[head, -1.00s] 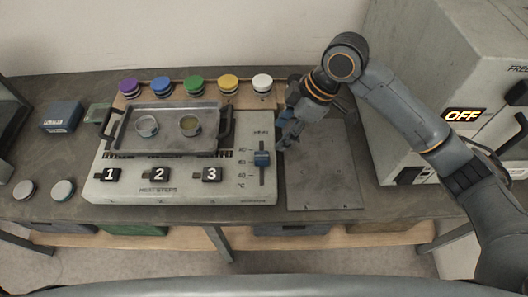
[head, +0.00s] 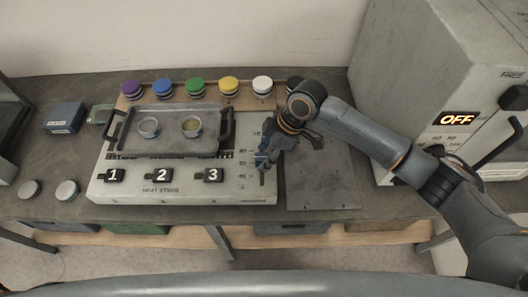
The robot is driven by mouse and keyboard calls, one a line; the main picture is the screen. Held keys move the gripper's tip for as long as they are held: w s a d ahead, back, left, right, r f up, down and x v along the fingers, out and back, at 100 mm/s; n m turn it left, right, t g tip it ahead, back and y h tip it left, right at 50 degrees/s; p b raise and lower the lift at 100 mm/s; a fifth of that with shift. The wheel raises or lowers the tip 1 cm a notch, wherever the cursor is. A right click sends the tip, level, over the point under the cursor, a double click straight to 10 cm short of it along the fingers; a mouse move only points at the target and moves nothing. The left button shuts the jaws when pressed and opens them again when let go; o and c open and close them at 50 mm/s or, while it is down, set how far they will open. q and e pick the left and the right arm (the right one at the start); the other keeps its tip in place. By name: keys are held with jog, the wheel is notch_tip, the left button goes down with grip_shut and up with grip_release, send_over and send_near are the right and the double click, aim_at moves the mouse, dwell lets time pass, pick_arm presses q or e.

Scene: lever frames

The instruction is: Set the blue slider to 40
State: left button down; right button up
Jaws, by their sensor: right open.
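The blue slider (head: 261,163) sits in the vertical slot at the right end of the grey heater panel (head: 240,196), beside a printed scale. Its knob is around the middle of the slot, and my gripper partly hides it. The exact scale reading is too small and too covered to tell. My right gripper (head: 266,159) is open, reaching down at the slider with its fingers at or right by the knob. I cannot tell whether they touch it. My left gripper is not in view.
A metal tray (head: 168,115) with two small round dishes stands on the panel. Numbered black switches (head: 162,175) line its front. Several coloured-lid jars (head: 196,87) stand behind. A flat grey plate (head: 320,185) lies right of the panel, before a large box (head: 430,70) reading OFF.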

aim_at(258, 178)
jog(key=shift+a+f, duration=0.15)
jog(key=shift+f, duration=0.25)
jog(key=shift+c, duration=0.4)
grip_shut()
jog(key=shift+s+r+p, duration=0.15)
jog(key=shift+s+p, duration=0.15)
jog(key=shift+p, duration=0.05)
jog(key=s+p, duration=0.2)
jog(key=s, duration=0.1)
jog(key=shift+s, duration=0.45)
jog(key=shift+f, duration=0.2)
jog(key=shift+o, duration=0.4)
grip_release()
jog(key=shift+r, duration=0.1)
